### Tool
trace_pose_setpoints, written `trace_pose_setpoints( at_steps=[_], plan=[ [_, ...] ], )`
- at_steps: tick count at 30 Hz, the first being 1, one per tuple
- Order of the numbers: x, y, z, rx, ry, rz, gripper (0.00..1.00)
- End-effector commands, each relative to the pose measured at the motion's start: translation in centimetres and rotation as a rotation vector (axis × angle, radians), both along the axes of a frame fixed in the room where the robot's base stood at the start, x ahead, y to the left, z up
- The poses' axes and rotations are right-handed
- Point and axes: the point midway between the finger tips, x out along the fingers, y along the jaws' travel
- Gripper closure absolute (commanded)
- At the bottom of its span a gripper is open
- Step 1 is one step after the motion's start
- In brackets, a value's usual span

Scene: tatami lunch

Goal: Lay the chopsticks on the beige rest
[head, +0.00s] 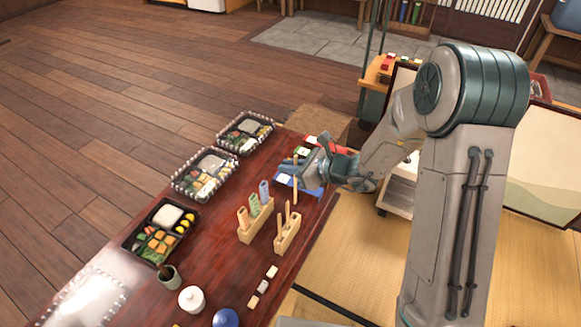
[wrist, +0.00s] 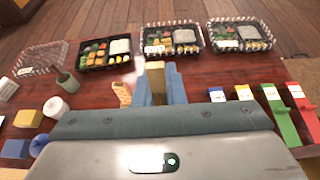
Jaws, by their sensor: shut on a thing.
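My gripper (head: 308,172) is over the far end of the red-brown table. It is shut on wooden chopsticks (head: 295,190), which hang upright below it. In the wrist view a wooden piece of the chopsticks (wrist: 155,80) shows between the fingers (wrist: 160,92).
A wooden holder with sticks (head: 287,240) and one with rolled towels (head: 255,230) stand between my gripper and the rests. A white pot (head: 192,300) and blue pot (head: 225,318) stand near the rests. Lunch boxes (head: 160,232) line the left side.

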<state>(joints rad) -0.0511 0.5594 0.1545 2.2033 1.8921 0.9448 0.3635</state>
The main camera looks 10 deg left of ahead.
Motion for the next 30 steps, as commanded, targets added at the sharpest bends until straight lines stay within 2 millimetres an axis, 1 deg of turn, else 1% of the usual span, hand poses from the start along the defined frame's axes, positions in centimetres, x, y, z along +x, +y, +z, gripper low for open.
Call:
trace_pose_setpoints(
  at_steps=[1,19,22,30],
  plan=[
    [0.0,0.0,0.6,0.000,-0.001,0.000,1.00],
    [0.0,0.0,4.1,0.000,0.000,-0.001,1.00],
    [0.0,0.0,4.4,0.000,0.000,-0.001,1.00],
    [0.0,-0.1,4.3,0.000,0.000,-0.002,1.00]
  ],
)
